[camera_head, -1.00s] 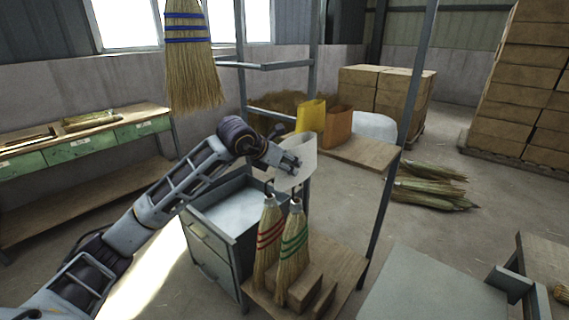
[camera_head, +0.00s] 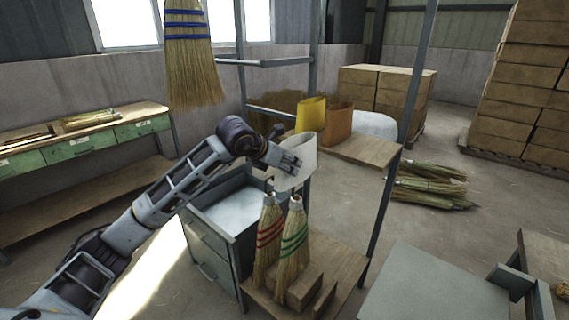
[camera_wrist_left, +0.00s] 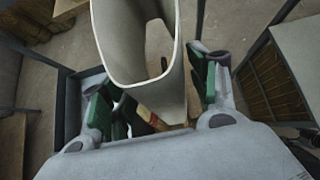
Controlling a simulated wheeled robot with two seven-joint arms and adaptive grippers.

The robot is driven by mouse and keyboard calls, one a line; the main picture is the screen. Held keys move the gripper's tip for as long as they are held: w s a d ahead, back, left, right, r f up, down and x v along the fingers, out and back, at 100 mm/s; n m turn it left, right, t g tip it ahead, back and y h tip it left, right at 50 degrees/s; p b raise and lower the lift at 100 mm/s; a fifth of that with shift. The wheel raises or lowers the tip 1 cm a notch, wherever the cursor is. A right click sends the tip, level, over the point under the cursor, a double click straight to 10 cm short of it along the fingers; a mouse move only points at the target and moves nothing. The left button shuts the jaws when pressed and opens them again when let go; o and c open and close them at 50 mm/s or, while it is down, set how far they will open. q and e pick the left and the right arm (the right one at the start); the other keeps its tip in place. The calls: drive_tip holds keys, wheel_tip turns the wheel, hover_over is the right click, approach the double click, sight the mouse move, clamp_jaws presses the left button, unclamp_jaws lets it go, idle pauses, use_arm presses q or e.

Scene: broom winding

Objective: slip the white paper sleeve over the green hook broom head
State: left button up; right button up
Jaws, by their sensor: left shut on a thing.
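The white paper sleeve (camera_head: 304,158) is held in the air by my left gripper (camera_head: 289,163), which is shut on its wall. In the left wrist view the sleeve (camera_wrist_left: 178,88) is an open tube between the green-padded fingers of the gripper (camera_wrist_left: 155,95). The green hook broom head (camera_head: 293,246), straw with green bands, stands upright below the sleeve, its hook up. The sleeve is above it and apart from it; I cannot tell how well they line up. My right gripper is out of view.
A red-banded broom head (camera_head: 268,240) stands close to the left of the green one. A yellow sleeve (camera_head: 310,114) and an orange sleeve (camera_head: 338,122) stand on a wooden shelf (camera_head: 372,152) behind. A blue-banded broom (camera_head: 192,62) hangs at upper left. A metal post (camera_head: 408,110) rises on the right.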

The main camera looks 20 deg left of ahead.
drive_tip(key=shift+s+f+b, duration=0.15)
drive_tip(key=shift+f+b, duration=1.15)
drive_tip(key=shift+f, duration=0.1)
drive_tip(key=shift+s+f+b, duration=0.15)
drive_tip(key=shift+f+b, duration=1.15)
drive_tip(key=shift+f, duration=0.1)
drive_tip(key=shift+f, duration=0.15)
